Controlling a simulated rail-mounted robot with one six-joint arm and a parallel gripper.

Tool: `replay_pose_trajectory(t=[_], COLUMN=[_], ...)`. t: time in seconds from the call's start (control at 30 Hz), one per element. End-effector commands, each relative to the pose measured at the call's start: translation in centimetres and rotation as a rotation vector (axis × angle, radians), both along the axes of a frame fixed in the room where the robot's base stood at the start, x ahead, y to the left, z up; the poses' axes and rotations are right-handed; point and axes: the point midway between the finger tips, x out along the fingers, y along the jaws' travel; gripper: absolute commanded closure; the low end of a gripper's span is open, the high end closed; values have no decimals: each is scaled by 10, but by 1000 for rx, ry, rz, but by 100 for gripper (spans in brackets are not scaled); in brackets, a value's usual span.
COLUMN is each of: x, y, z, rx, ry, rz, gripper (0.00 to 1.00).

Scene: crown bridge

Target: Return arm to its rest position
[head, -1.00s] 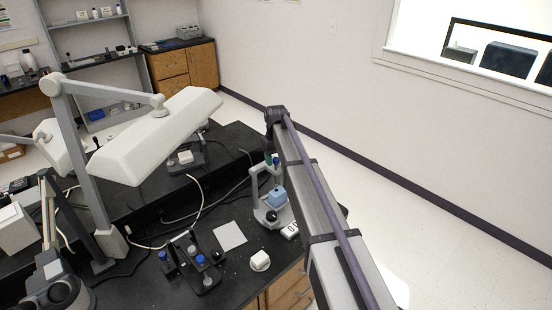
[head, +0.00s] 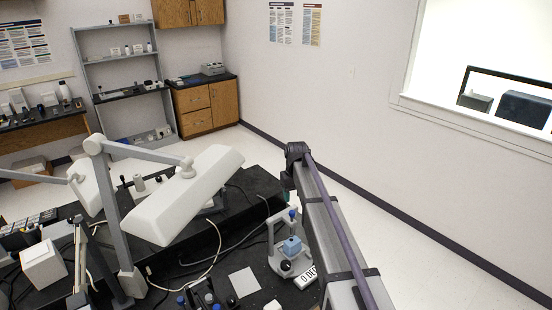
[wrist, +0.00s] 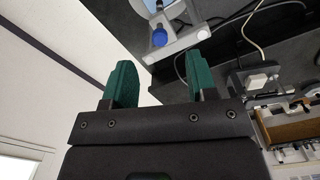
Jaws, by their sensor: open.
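My gripper (wrist: 162,84) shows in the wrist view with its two green fingers apart and nothing between them. It is open, above the bench and the pale floor. In the head view my arm reaches away over the right end of the black bench (head: 255,205), and the gripper is mostly hidden behind it. A grey stand with a blue block (head: 291,246) stands on the bench just left of my arm. A blue knob (wrist: 159,38) on a grey device shows past the fingers in the wrist view.
A white lamp head (head: 185,195) on a jointed grey arm hangs over the bench left of my arm. A white square sheet (head: 244,281) lies on the bench, with a small labelled box (head: 306,278) nearby. Clear floor (head: 400,240) lies to the right, beside the wall.

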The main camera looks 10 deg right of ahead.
Motion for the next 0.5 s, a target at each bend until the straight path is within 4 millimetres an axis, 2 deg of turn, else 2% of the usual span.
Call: replay_pose_trajectory(t=[0.03, 0.07, 0.1, 0.17, 0.2, 0.3, 0.4, 0.47, 0.5], x=[-49, -75, -112, -171, -207, -284, -332, -344, -342], y=[0, 0, 0, 0, 0, 0, 0, 0, 0], z=[-9, -16, -26, -43, -54, -79, -98, -108, -110], rx=[0, 0, 0, 0, -1, -2, -1, -1, -1], ry=[1, 1, 1, 1, 1, 1, 0, 0, 0], rz=[-31, -54, -84, -125, -148, -186, -193, -192, -191], gripper=[48, 48, 48, 48, 48, 48, 48, 48, 48])
